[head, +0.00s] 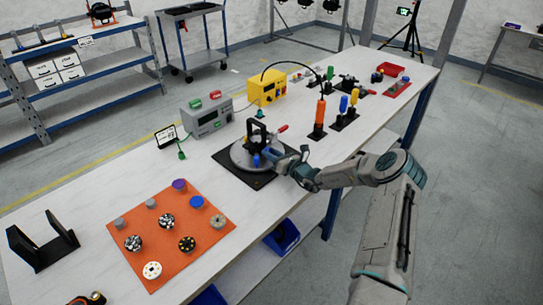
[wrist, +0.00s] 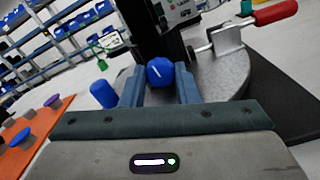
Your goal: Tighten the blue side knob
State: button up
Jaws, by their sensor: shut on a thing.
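The blue side knob (wrist: 160,72) has a white line on its face and sits between my two fingers in the wrist view. It is at the side of a fixture with a black upright (wrist: 148,28) and a round grey disc (wrist: 222,76). My gripper (wrist: 160,88) is shut on the knob; its fingers lie left and right of it. A second blue cylinder (wrist: 103,93) shows just left of my fingers; what it is fixed to is unclear. In the head view, my gripper (head: 270,157) reaches the fixture from the right, and the grey disc (head: 240,157) sits on a black base plate (head: 245,178).
A red-handled clamp (wrist: 270,15) stands on the fixture's right in the wrist view. In the head view, an orange mat (head: 150,222) with several knobs lies at the left front. A grey power supply (head: 207,118) and a yellow box (head: 266,86) stand behind. Upright tools stand to the right.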

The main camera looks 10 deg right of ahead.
jog(key=shift+m, duration=0.7)
jog(key=shift+d+m, duration=0.1)
jog(key=shift+m, duration=0.2)
jog(key=o, duration=0.7)
jog(key=shift+s, duration=0.1)
jog(key=b+v, duration=0.2)
jog(key=v, duration=1.1)
jog(key=shift+s+d, duration=0.2)
jog(key=shift+d, duration=0.1)
